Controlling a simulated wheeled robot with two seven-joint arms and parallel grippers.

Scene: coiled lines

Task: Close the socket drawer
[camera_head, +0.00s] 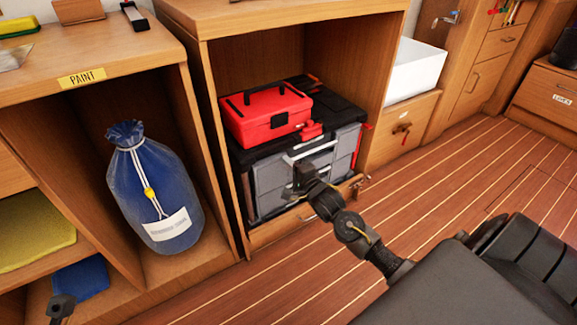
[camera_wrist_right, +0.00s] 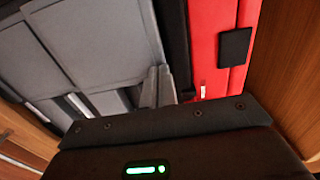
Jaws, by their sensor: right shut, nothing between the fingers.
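A grey tool chest (camera_head: 272,178) with a black top stands inside the wooden cabinet, and its grey drawer fronts (camera_wrist_right: 95,42) fill the left of the wrist view. A pale handle (camera_head: 312,150) shows on the upper front. No drawer label is readable, so I cannot tell which is the socket drawer or how far it stands out. My right gripper (camera_head: 303,177) is close in front of the drawers. Its fingers (camera_wrist_right: 157,86) are together and empty; contact is unclear. A dark tip at the lower left looks like my left gripper (camera_head: 61,306); its jaws are unclear.
A red toolbox (camera_head: 266,112) lies on the chest's top. Cabinet side walls (camera_head: 222,150) flank the chest. A blue sack (camera_head: 155,195) stands in the left compartment. A white bin (camera_head: 416,70) is to the right. The plank floor (camera_head: 440,170) is clear right of my arm.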

